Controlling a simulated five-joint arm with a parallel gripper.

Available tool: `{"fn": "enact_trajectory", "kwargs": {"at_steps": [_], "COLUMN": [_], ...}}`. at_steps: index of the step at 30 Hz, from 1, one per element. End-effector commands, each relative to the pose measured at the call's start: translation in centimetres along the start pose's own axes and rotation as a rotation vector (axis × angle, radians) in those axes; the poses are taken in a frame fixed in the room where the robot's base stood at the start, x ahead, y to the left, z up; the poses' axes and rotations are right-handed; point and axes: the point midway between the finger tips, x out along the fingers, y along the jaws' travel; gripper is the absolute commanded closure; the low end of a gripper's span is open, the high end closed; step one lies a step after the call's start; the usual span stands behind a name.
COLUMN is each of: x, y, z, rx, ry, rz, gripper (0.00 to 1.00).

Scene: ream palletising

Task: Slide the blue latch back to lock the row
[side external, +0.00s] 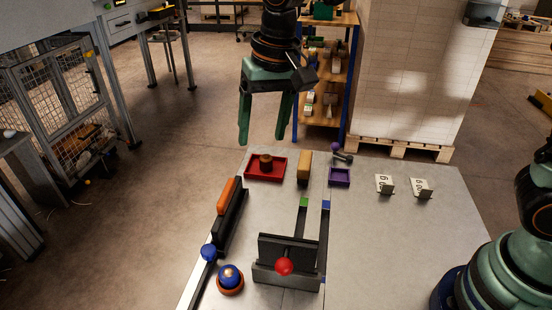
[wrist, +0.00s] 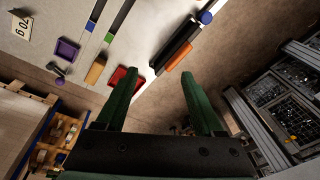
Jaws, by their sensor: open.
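The blue latch shows as a round blue knob (side external: 208,252) at the near end of a dark rack (side external: 231,222) along the table's left edge. In the wrist view the blue knob (wrist: 205,17) is near the top, at the rack's far end. An orange block (side external: 227,196) sits along the rack's outer side, toward its other end. My gripper (side external: 262,130) is open and empty. Its green fingers hang beyond the table's back edge, well apart from the latch. In the wrist view the space between the fingertips (wrist: 158,75) is empty.
A red tray (side external: 250,176) with a brown round object, a tan block (side external: 303,167) and a purple tray (side external: 339,184) stand at the back. The right tabletop is mostly clear.

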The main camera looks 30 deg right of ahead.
Motion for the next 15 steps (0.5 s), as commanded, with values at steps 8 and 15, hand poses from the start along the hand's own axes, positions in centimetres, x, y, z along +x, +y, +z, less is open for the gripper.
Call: {"fn": "enact_trajectory", "kwargs": {"at_steps": [8, 15], "x": [6.4, 9.5], "y": [-9.0, -12.3], "z": [2.6, 4.7], "rx": [0.069, 0.107], "ry": [-0.099, -0.129], "rz": [0.072, 0.112], "gripper": [0.31, 0.31]}}
